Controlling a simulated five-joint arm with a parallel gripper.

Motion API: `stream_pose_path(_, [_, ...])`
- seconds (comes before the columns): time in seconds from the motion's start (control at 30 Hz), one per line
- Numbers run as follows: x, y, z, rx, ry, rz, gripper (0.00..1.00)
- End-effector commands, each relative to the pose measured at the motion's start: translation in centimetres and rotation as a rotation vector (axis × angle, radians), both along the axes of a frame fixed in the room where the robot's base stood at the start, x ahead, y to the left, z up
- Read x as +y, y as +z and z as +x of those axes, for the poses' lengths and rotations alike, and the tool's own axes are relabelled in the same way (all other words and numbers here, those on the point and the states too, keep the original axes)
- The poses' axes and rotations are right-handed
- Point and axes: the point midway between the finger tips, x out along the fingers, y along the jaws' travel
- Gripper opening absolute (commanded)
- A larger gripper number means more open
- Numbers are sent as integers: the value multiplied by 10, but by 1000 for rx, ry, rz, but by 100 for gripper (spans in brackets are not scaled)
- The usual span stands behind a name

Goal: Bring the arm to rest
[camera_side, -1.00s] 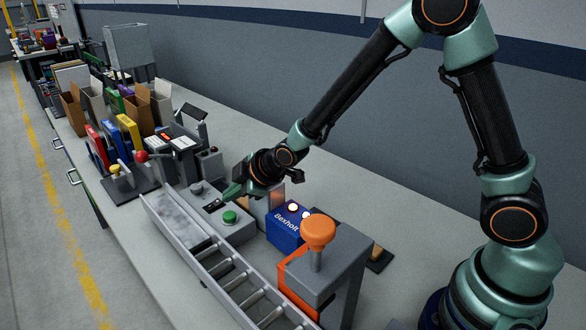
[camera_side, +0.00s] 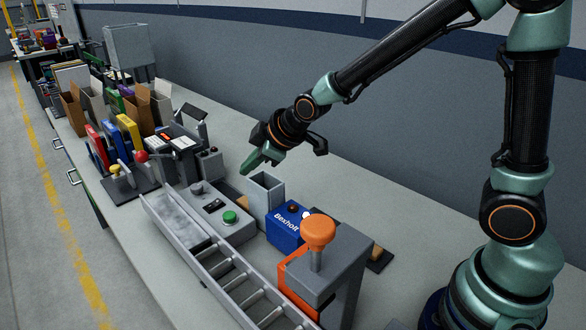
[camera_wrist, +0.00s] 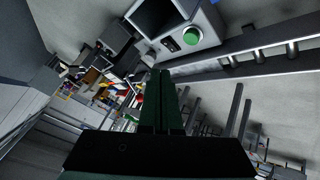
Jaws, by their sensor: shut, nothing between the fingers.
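My gripper (camera_side: 258,160) is shut and empty in the side view, held in the air above a grey open-topped box (camera_side: 264,190). Its green fingers point down and to the left. In the wrist view my gripper (camera_wrist: 161,72) shows as two dark green fingers pressed together, with nothing between them. My arm reaches in from the upper right.
Below my gripper are a grey control box with a green button (camera_side: 230,217), a blue Boxholt box (camera_side: 287,226) and a press with an orange knob (camera_side: 318,232). A roller conveyor (camera_side: 228,271) runs along the front. Bins and binders (camera_side: 130,130) stand farther left.

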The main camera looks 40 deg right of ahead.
Motion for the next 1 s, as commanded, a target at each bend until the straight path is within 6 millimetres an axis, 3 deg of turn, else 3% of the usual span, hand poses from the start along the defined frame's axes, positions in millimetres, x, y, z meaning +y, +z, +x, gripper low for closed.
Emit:
stream_pose_path(0.1, [-23, 29, -27, 45, -117, 63, 0])
stream_pose_path(0.3, [-55, 59, -81, 131, -318, 163, 0])
stream_pose_path(0.6, [-87, 77, -162, 235, -593, 288, 0])
stream_pose_path(0.8, [-93, 77, -186, 268, -675, 320, 0])
stream_pose_path(1.0, [-94, 77, -188, 273, -684, 324, 0])
